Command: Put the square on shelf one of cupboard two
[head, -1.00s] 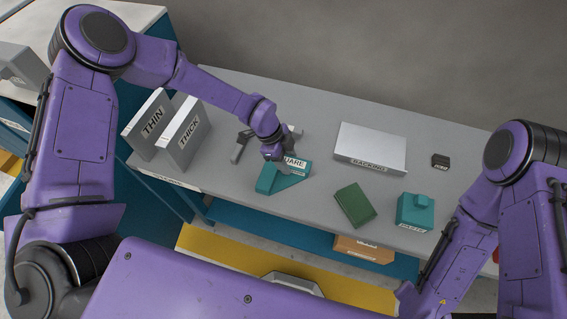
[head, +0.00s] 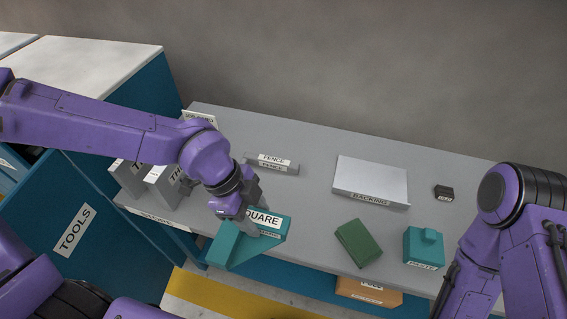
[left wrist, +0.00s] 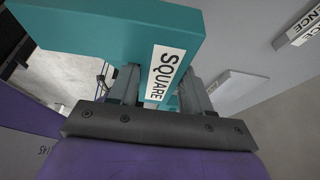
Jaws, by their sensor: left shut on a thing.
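The square is a teal L-shaped piece (head: 226,246) with a white label reading SQUARE. My left gripper (head: 247,220) is shut on it and holds it at the front left edge of the grey table. In the left wrist view the square (left wrist: 105,32) sits between the two fingers of the left gripper (left wrist: 160,92), label towards the camera. A blue cabinet labelled TOOLS (head: 110,215) stands at the left; whether it is cupboard two I cannot tell. No shelf one label is readable. The right arm shows at the right, but its gripper is out of view.
On the grey table (head: 300,215) are grey upright blocks (head: 165,190) at left, the fence (head: 272,164), a white backing piece (head: 370,180), a green block (head: 358,243), a teal paste container (head: 424,247) and a small dark block (head: 444,192). An orange box (head: 368,291) sits below.

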